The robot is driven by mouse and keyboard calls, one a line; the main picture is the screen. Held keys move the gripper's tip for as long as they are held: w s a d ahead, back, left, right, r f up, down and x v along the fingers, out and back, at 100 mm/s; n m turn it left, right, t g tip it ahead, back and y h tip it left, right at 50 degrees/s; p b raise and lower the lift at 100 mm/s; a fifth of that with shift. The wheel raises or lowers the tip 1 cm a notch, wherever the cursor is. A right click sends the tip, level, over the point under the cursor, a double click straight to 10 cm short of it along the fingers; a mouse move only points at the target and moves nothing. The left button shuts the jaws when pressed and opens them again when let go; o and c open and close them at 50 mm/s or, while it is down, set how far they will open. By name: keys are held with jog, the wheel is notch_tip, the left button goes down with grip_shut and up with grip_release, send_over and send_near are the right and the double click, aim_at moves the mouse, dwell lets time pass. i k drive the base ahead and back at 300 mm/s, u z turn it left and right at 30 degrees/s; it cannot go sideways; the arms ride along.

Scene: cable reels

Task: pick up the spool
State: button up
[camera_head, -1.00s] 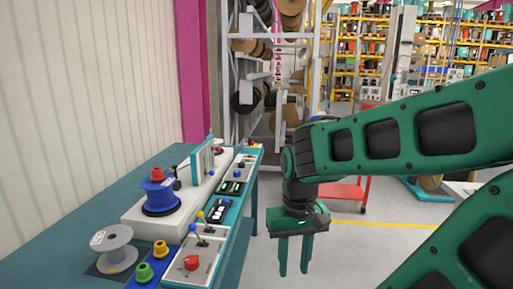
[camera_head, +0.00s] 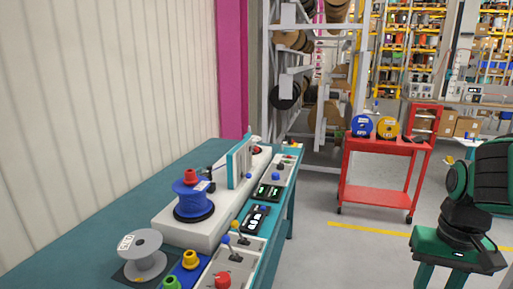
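A grey spool (camera_head: 145,256) with a white label stands upright on a dark square pad at the front left of the teal bench. A blue spool (camera_head: 191,194) with a red top sits on the white block of the machine behind it. A blue spool (camera_head: 361,126) and a yellow spool (camera_head: 387,127) stand side by side on the red cart. My gripper (camera_head: 440,278) hangs pointing down at the lower right, far to the right of the bench spools. Its two fingers are apart with nothing seen between them; the tips are cut off by the frame's edge.
The teal bench (camera_head: 110,228) runs along the white wall and carries control panels with knobs and levers. The red cart (camera_head: 378,196) stands beyond, near a rack of reels (camera_head: 318,70). Grey floor (camera_head: 330,255) between bench and gripper is clear.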

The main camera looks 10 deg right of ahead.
aim_at(255, 138)
jog(key=z, duration=1.25)
jog(key=i, duration=4.7)
